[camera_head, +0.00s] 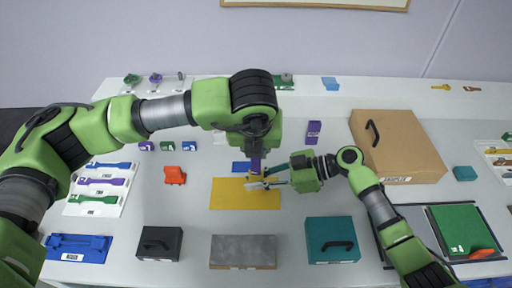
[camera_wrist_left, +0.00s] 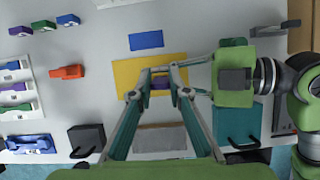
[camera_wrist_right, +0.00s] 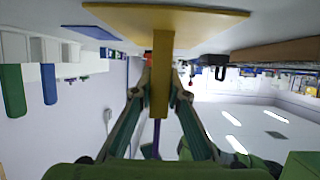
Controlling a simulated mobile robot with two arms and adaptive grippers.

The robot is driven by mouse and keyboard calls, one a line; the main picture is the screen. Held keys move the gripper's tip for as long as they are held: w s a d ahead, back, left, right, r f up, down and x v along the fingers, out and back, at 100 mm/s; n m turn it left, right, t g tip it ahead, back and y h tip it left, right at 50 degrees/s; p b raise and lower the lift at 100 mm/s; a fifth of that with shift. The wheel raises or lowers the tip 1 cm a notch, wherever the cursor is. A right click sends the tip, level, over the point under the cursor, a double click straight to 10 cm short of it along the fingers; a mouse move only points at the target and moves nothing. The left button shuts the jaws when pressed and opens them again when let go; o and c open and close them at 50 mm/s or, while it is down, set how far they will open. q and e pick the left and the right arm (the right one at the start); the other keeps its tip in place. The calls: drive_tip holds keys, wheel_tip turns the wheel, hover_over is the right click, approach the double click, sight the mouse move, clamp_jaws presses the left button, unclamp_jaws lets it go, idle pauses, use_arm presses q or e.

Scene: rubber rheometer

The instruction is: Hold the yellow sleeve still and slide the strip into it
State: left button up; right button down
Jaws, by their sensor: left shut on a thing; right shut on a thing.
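The yellow sleeve (camera_wrist_right: 162,60) stands upright against the yellow plate (camera_head: 232,198), which lies flat in mid-table. My right gripper (camera_head: 268,183) comes in from the right and is shut on the sleeve; its fingers clasp the sleeve's sides in the right wrist view. The purple strip (camera_head: 256,163) hangs upright over the sleeve. My left gripper (camera_wrist_left: 162,74) is above it, pointing down and shut on the strip (camera_wrist_left: 160,83). In the right wrist view the strip (camera_wrist_right: 157,132) lines up with the sleeve's upper end; I cannot tell whether its tip is inside.
A blue plate (camera_wrist_left: 146,41) lies just behind the yellow plate. A grey block (camera_head: 243,250), a black box (camera_head: 160,242) and a teal box (camera_head: 332,240) stand in front. An orange piece (camera_head: 174,175) is to the left. A large cardboard box (camera_head: 405,150) stands behind right.

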sight(256, 164)
use_arm(q)
drive_tip(key=shift+f, duration=2.8)
drive_tip(key=o, duration=1)
drive_tip(key=v, duration=1.2)
use_arm(e)
drive_tip(key=c, duration=1.9)
unclamp_jaws()
